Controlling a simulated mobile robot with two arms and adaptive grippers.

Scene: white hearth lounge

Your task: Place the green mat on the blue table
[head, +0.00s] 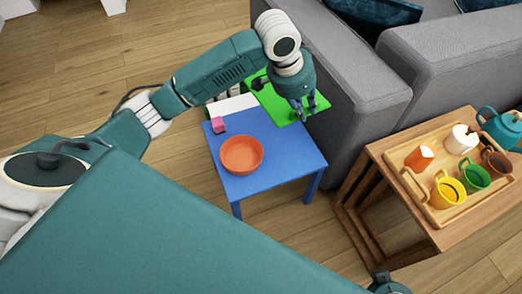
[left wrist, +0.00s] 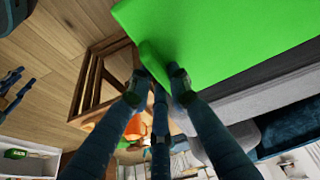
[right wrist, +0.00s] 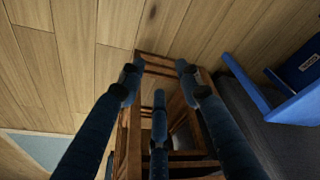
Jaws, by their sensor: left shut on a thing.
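The green mat (head: 262,97) is at the far right corner of the blue table (head: 290,158), partly behind my left gripper. My left gripper (head: 303,112) is shut on the mat's near right edge. In the left wrist view the mat (left wrist: 220,35) is a broad flat sheet at the top, its edge between the fingers (left wrist: 158,82). I cannot tell whether the mat touches the table. My right gripper (right wrist: 158,80) is open and empty; only a bit of it shows at the head view's bottom edge (head: 388,285).
An orange bowl (head: 241,155) and a pink cube (head: 218,125) stand on the blue table. A white flat thing (head: 228,105) lies at its far left. A grey sofa (head: 345,95) is close on the right. A wooden side table (head: 440,238) holds a tray of mugs.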

